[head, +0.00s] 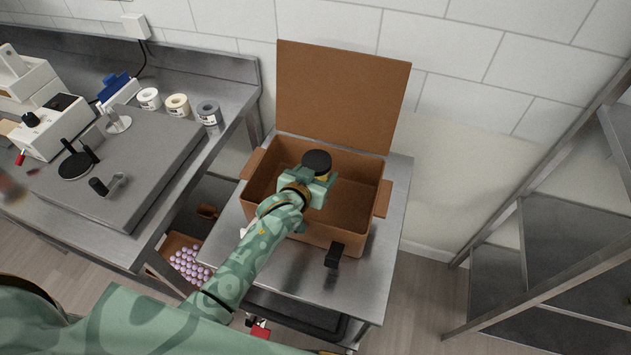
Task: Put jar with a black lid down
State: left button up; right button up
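The jar (324,177) with a black lid (317,161) is upright in my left gripper (318,180), over the open brown box (345,230). Only the lid and a strip of yellowish body show; the gripper hides the rest. The fingers close around the jar's upper part. I cannot tell whether the jar touches the box floor. The box stands on a steel cart (392,240) with its lid raised at the back. My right gripper is not in view.
A black handle-like piece (334,255) sticks up at the box's front. A steel counter (225,68) at the left holds machines and three small tubs (178,105). Steel shelving (540,235) stands at the right. The box's right half looks empty.

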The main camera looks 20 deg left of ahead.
pick_arm(q)
notch_tip(320, 180, down, 2)
jog(key=shift+a+f, duration=0.1)
jog(key=shift+f, duration=0.15)
jog(key=shift+s+f+b, duration=0.1)
jog(key=shift+f+b, duration=0.45)
jog(key=shift+f, duration=0.05)
jog(key=o, duration=1.4)
jog(key=shift+s+f, duration=0.1)
jog(key=shift+f, duration=0.05)
